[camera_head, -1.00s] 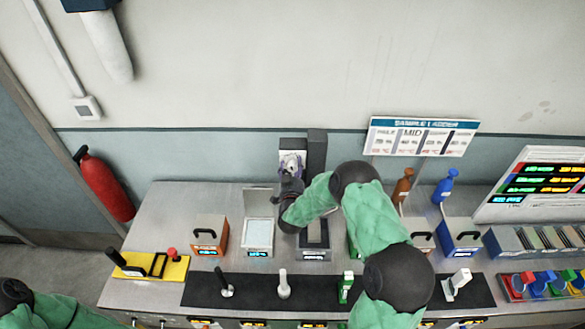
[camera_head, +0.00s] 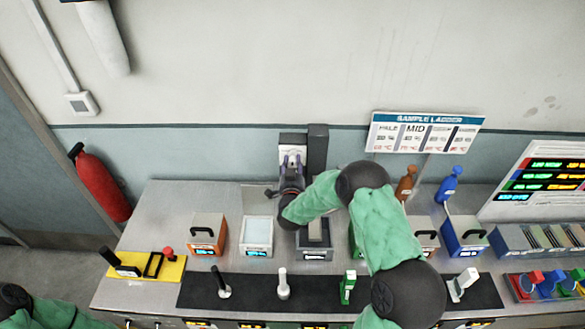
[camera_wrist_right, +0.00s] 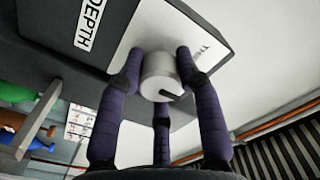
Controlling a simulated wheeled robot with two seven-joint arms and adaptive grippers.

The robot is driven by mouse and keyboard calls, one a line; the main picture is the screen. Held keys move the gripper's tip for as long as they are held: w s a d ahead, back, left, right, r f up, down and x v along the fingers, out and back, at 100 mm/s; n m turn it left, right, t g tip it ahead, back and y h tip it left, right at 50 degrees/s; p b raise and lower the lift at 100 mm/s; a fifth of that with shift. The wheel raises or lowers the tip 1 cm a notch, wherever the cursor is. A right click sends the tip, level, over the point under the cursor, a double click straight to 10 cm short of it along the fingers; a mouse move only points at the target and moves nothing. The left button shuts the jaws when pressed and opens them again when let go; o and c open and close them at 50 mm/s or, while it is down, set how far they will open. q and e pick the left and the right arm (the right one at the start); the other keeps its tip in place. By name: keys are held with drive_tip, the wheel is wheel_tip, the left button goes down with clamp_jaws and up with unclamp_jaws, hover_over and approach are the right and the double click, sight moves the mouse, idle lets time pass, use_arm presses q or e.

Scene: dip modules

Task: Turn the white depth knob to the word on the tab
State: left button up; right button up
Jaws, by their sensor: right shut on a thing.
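The white depth knob (camera_wrist_right: 160,78) shows in the right wrist view, a short cylinder with a dark mark near its rim. It sits on a white plate (camera_wrist_right: 150,35) on a dark box with a "DEPTH" label (camera_wrist_right: 88,22). Lettering beside the knob is only partly readable. My right gripper (camera_wrist_right: 160,85) has its purple fingers around the knob, shut on it. In the head view the right gripper (camera_head: 291,172) is up against the white panel (camera_head: 292,142) at the back, and hides the knob there. My left gripper is out of view; only part of that arm shows at bottom left.
A sample ladder sign (camera_head: 424,133) with "MID" stands at the back right. Orange (camera_head: 207,235) and blue (camera_head: 463,237) bins and a pale tray (camera_head: 258,234) stand on the bench. Several upright handles line the dark front strip (camera_head: 250,290).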

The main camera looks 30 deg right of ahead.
drive_tip(key=shift+f, duration=0.1)
drive_tip(key=o, duration=1.2)
drive_tip(key=shift+c, duration=0.2)
drive_tip(key=v, duration=1.2)
